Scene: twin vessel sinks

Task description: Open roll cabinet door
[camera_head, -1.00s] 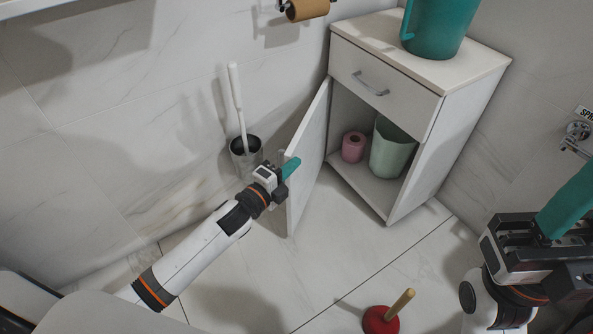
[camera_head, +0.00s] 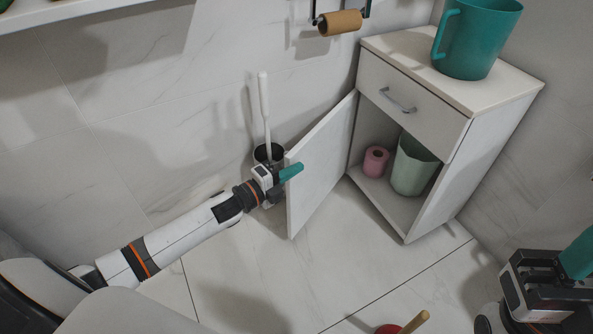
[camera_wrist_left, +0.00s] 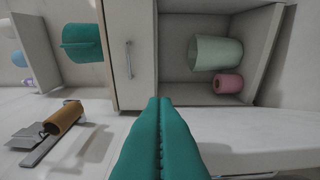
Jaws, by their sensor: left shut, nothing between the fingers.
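The white roll cabinet (camera_head: 490,150) stands against the wall at right, and its door (camera_head: 322,165) is swung wide open to the left. My left gripper (camera_head: 292,172) is shut and empty, with its teal fingers at the door's free edge; I cannot tell whether they touch it. In the left wrist view the shut fingers (camera_wrist_left: 160,102) point at the open compartment, and the door (camera_wrist_left: 250,125) shows as a pale panel beside them. My right gripper (camera_head: 582,255) is at the lower right, far from the door; its fingertips are partly cut off.
A pink roll (camera_head: 376,160) and a pale green bin (camera_head: 413,165) stand inside the cabinet. A teal pitcher (camera_head: 478,40) stands on top. A toilet brush (camera_head: 265,110) in its holder is behind my left gripper. A plunger (camera_head: 413,323) is at the bottom edge. Floor before the cabinet is clear.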

